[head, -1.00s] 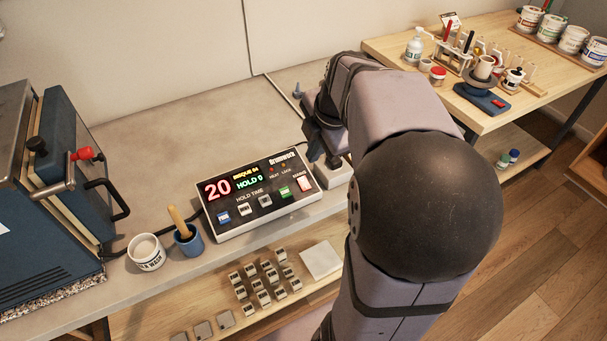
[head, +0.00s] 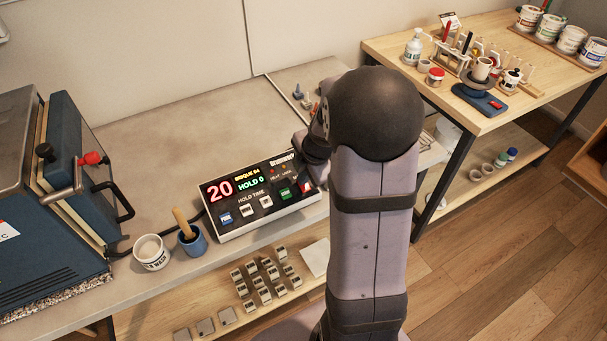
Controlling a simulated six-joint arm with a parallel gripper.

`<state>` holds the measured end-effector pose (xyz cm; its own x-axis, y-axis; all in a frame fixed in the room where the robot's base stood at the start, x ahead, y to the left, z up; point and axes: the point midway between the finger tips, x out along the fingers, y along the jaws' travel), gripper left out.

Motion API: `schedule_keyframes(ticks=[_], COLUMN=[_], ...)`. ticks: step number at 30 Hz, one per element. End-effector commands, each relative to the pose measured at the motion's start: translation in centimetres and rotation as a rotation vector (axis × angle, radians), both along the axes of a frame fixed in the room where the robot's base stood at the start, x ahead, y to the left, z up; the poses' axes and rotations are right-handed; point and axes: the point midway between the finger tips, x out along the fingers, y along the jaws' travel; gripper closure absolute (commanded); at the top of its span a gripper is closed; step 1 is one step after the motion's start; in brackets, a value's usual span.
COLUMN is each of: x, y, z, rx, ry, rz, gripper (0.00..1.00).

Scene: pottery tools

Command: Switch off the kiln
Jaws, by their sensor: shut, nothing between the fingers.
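The blue kiln (head: 50,262) stands at the left, with a door handle and a red knob. Its white control box (head: 235,232) sits on the grey bench, with a lit display reading 20, HOLD 0 and a row of blue, white and green buttons. The red rocker switch (head: 306,187) is at the box's right end and partly covered. My gripper (head: 311,172) is shut and empty, just above and beside that switch. My arm hides part of it, and I cannot tell whether it touches the switch.
A white cup (head: 150,252) and a blue cup (head: 194,244) with a wooden-handled tool stand left of the box. Several small blocks (head: 263,278) lie on the lower shelf. A wooden table (head: 400,50) with pottery tools is at the back right.

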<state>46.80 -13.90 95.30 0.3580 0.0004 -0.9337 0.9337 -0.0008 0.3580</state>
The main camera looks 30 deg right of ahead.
Motion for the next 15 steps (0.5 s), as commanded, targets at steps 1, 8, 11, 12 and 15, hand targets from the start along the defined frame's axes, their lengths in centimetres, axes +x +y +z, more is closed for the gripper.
schedule_keyframes(ticks=[1, 8, 11, 12, 15], x=[0.08, 0.22, 0.22, 0.22, 0.23], y=[0.03, -0.01, -0.01, -0.01, -0.01], z=[-0.20, -0.53, -0.53, -0.52, -0.53], rx=[0.001, -0.002, -0.001, -0.001, -0.001], ry=[0.001, -0.001, -0.001, -0.001, -0.001], rz=[0.000, 0.002, 0.001, 0.001, 0.001], gripper=[1.00, 1.00, 1.00, 1.00, 1.00])
